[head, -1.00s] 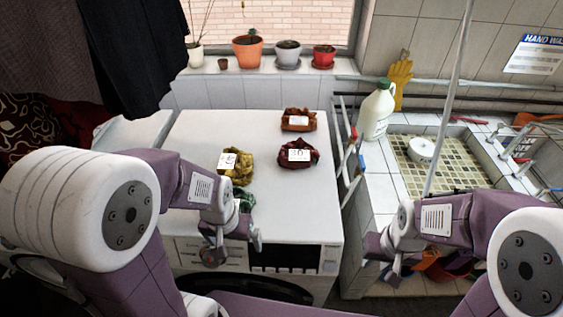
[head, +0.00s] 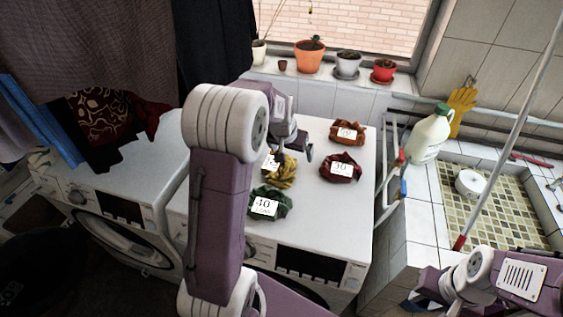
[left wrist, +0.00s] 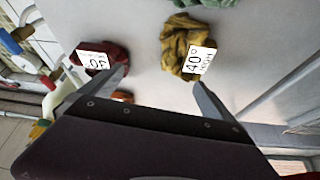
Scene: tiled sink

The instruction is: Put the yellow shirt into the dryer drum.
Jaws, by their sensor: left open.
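The yellow shirt (head: 284,174) lies crumpled on the white machine top (head: 325,210), with a white tag on it. It also shows in the left wrist view (left wrist: 174,42), with its tag reading 40. My left gripper (head: 291,152) is open and empty above the machine, just behind the shirt in the head view. In the left wrist view its fingers (left wrist: 157,82) are spread, with the right fingertip near the shirt's tag. My right gripper (head: 428,287) is at the lower right, partly hidden; its jaws are unclear. The drum's inside is not visible.
A green cloth (head: 271,203), a dark red cloth (head: 341,168) and an orange cloth (head: 347,132) lie around the shirt. A second front-loading machine (head: 128,235) stands left, with patterned cloth (head: 112,125) on it. A tiled sink (head: 490,215) and white jug (head: 430,135) are right.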

